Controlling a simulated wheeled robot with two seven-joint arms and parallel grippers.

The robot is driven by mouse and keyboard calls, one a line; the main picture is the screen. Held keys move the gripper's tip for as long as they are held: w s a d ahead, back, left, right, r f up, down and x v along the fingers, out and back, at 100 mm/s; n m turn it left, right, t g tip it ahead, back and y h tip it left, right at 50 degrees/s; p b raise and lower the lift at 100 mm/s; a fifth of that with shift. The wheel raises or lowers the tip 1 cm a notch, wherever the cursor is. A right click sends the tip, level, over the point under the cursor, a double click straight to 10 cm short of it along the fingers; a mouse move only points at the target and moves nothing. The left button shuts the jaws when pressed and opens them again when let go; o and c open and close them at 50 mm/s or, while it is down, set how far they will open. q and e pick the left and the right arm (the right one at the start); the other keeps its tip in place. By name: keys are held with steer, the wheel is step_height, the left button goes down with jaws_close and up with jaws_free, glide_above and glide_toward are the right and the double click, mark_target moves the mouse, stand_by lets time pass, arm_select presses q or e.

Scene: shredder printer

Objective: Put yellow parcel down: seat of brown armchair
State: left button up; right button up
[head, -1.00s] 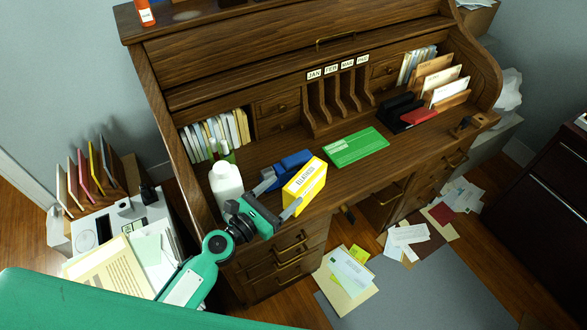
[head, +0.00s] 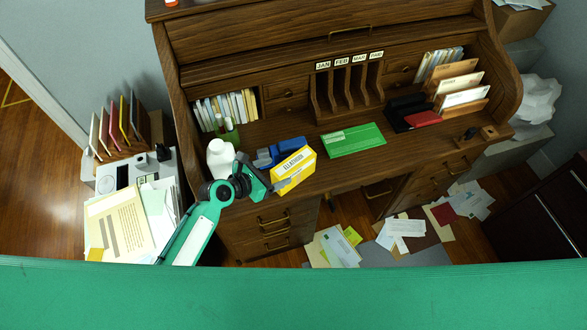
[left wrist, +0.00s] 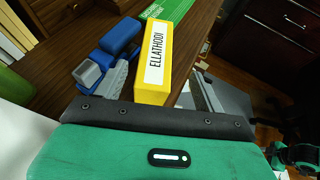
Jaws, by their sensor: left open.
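The yellow parcel (head: 297,171) is a box with a white name label, at the front edge of the wooden desk's writing surface. It also shows in the left wrist view (left wrist: 168,55). My left gripper (head: 277,176) is open, with one grey finger on each side of the parcel's near end, as the left wrist view (left wrist: 160,78) shows. I cannot tell whether either finger touches it, nor whether it rests fully on the desk. No brown armchair shows in any view.
A blue object (head: 280,151), a white bottle (head: 220,158) and a green box (head: 352,140) are near the parcel on the desk (head: 310,200). A paper-covered cabinet (head: 100,180) stands left. Loose papers (head: 340,247) lie on the floor. My green body fills the bottom of the head view.

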mark_target(291, 163)
arm_select(q)
steer(key=shift+w+p+x, duration=0.15)
steer(key=shift+p+x, duration=0.1)
steer(key=shift+x, duration=1.35)
steer(key=shift+w+p+x, duration=0.2)
steer(key=shift+p+x, duration=0.05)
steer(key=shift+x, duration=1.4)
steer(key=shift+a+r, duration=0.2)
jaws_close()
